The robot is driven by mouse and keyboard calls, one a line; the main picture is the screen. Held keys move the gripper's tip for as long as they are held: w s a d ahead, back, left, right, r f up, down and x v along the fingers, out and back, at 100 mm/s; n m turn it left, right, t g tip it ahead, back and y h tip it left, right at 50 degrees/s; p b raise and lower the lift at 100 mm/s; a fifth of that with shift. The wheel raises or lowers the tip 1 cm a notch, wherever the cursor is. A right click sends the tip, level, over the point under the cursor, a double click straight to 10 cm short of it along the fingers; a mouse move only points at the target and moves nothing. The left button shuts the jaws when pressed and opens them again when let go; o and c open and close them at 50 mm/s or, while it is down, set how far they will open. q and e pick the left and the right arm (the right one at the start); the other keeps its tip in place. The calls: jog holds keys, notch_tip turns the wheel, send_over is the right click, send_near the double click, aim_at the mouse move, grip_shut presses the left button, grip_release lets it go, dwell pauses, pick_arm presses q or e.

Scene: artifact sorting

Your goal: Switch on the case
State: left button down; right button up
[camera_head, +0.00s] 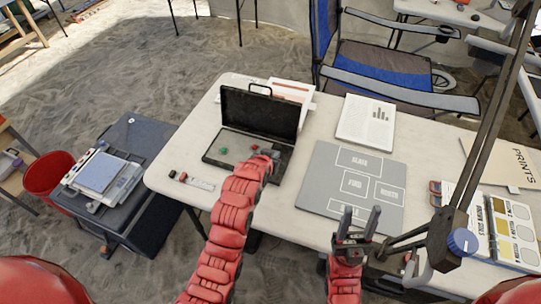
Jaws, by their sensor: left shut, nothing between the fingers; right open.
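The case (259,114) is black and stands open on the white table, its lid raised at the back. In its base lie a green part (224,151) and a small red part (254,147). My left gripper (272,154) is shut and empty, over the right part of the case's base near the red part. Whether it touches the case I cannot tell; my gripper and arm hide part of the base. My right gripper (357,218) is open and empty, pointing up at the front edge of the grey board.
A grey labelled board (325,163) lies right of the case, with a printed sheet (366,122) behind it. A dark lamp arm with a blue knob (461,242) rises at the right. Small red items (178,175) and a white strip lie at the table's left. A blue chair stands behind.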

pick_arm(q)
jog(key=shift+w+d+f+p, duration=0.1)
jog(key=shift+w+f+p, duration=0.15)
jog(key=shift+f, duration=0.45)
jog(key=shift+w+d+f+p, duration=0.1)
jog(key=shift+f+p, duration=0.1)
jog(key=shift+f, duration=0.5)
jog(key=shift+w+f+p, duration=0.2)
jog(key=shift+f+p, duration=0.05)
jog(key=shift+f, duration=0.45)
jog(key=shift+w+f+g+b, duration=0.25)
jog(key=shift+f+g+b, duration=0.1)
jog(key=shift+g, duration=0.05)
jog(key=shift+s, duration=0.3)
